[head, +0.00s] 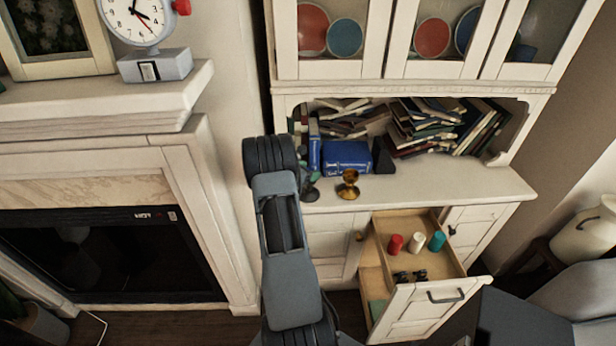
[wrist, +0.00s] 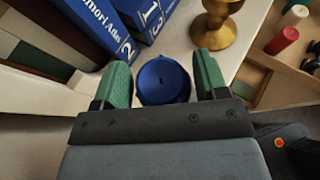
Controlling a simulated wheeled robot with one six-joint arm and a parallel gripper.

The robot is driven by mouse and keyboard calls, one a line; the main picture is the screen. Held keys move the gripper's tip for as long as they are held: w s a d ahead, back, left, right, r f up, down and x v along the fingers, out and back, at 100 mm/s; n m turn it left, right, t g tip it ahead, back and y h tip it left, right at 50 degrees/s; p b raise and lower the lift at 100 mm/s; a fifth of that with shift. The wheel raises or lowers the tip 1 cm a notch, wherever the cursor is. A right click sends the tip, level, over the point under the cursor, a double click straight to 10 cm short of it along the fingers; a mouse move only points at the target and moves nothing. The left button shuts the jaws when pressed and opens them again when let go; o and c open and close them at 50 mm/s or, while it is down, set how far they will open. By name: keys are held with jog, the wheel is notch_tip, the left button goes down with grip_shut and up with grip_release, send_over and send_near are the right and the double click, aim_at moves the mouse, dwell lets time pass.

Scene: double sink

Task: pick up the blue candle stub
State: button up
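In the head view my gripper (head: 308,180) is over the left end of the cabinet counter, partly behind my arm. I cannot make out the blue stub there.
A brass goblet (head: 348,184) stands close right of my gripper, with blue books (head: 347,157) behind. The open drawer (head: 455,262) below holds a red stub (head: 395,244), a white stub (head: 417,242), a teal stub (head: 437,241) and dark items. The counter's right side is clear.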

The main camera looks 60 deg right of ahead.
jog(key=c, duration=0.7)
